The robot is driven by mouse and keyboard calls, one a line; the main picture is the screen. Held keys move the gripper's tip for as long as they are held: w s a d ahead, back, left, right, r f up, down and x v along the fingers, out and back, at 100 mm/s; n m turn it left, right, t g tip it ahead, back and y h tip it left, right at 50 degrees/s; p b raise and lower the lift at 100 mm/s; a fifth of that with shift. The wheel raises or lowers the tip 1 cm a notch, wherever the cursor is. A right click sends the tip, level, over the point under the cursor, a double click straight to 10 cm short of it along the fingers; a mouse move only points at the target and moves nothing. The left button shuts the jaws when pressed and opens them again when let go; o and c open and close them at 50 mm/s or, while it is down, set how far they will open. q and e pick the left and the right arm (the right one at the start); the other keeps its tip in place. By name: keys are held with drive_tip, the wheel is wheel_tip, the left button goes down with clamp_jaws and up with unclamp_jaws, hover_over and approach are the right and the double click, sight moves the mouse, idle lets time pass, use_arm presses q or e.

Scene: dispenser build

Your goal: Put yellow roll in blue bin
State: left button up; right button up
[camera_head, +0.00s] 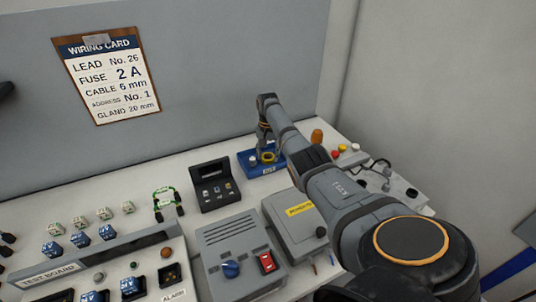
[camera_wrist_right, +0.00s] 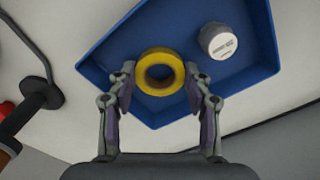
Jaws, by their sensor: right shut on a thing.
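The yellow roll (camera_wrist_right: 160,72) is a ring of tape held between the fingertips of my right gripper (camera_wrist_right: 160,78). The blue bin (camera_wrist_right: 105,60) is a shallow tray directly behind the roll in the wrist view. In the head view the roll (camera_head: 267,156) shows at the fingers of my right gripper (camera_head: 266,146), within the outline of the bin (camera_head: 245,169). I cannot tell whether the roll touches the bin's floor. My left gripper is not in view.
A white-capped round item (camera_wrist_right: 218,41) lies in the bin, beside the roll. A small black box (camera_head: 215,185) stands left of the bin. A grey panel box (camera_head: 295,225) stands in front. An orange knob (camera_head: 317,136) and colored buttons are to the right.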

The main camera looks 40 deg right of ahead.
sight(268, 156)
drive_tip(key=o, duration=1)
drive_tip(key=shift+f, duration=0.1)
wheel_tip(268, 156, up, 12)
drive_tip(key=shift+r+b, duration=0.15)
drive_tip(key=shift+b, duration=0.6)
